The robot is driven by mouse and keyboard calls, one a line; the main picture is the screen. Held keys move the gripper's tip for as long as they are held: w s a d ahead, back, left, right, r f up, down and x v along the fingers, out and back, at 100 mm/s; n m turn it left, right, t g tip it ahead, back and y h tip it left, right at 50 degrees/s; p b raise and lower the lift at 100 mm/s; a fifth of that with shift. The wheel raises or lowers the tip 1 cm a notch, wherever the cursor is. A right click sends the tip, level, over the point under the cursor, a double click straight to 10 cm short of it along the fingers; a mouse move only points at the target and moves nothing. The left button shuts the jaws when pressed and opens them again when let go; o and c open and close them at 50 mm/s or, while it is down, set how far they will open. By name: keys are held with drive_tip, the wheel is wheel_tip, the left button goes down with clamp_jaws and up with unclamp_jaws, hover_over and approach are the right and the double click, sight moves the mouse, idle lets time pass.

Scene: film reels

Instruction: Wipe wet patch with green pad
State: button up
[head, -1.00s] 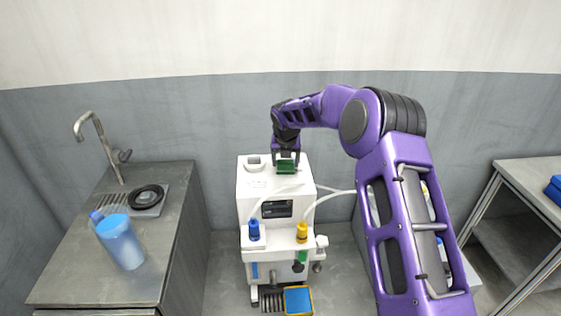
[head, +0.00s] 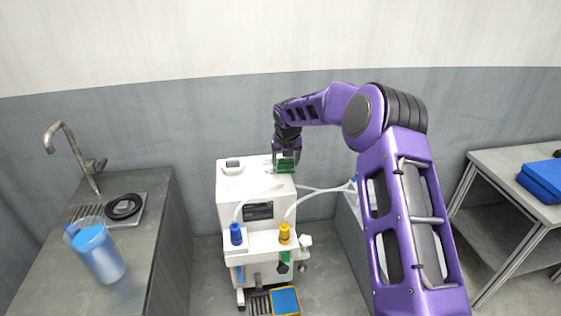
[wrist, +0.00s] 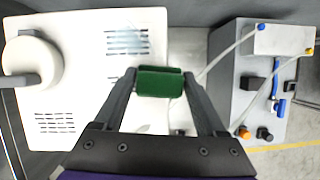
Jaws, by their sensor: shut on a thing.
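My gripper (head: 286,150) is shut on the green pad (head: 286,167), over the right edge of the white machine's top (head: 240,180). In the wrist view the pad (wrist: 160,83) sits between the two fingertips (wrist: 160,75), partly past the machine's edge (wrist: 70,85). I cannot tell whether the pad touches the top. A faint bluish, glossy patch (wrist: 122,40), likely the wet patch, lies on the white top near vent slots, ahead and left of the pad. In the head view it is too faint to make out clearly.
A round white cap (wrist: 30,60) stands on the machine's top. White hoses (head: 310,190) run at the machine's front and right side. A sink counter (head: 130,245) with a blue jug (head: 98,255) is at left. A metal table (head: 500,165) with a blue folded item is at right.

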drive_tip(key=shift+a, duration=0.1)
drive_tip(key=shift+r, duration=3.1)
drive_tip(key=shift+r, duration=1.5)
